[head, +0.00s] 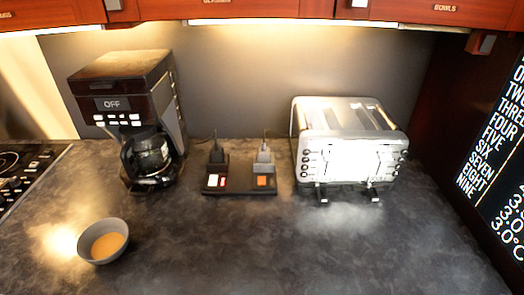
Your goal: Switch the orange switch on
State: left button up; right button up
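A black power strip (240,190) lies on the counter between the coffee maker and the toaster. The orange switch (263,181) is on its right part, in front of a grey plug (264,155). Neither of my grippers shows in the head view.
A coffee maker (124,82) with "OFF" on its display stands at the left. A silver toaster (345,140) stands at the right. A grey bowl (86,251) with brown contents sits front left. The counter (270,250) in front of the strip is clear. Cabinets overhang the back.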

aim_at(261, 179)
jog(key=k+l+u, duration=0.1)
jog(key=l, duration=0.35)
jog(key=k+l+u, duration=0.15)
jog(key=k+l, duration=0.15)
jog(key=l, duration=0.15)
jog(key=k+l+u, duration=0.1)
jog(key=k+l, duration=0.15)
jog(key=l, duration=0.15)
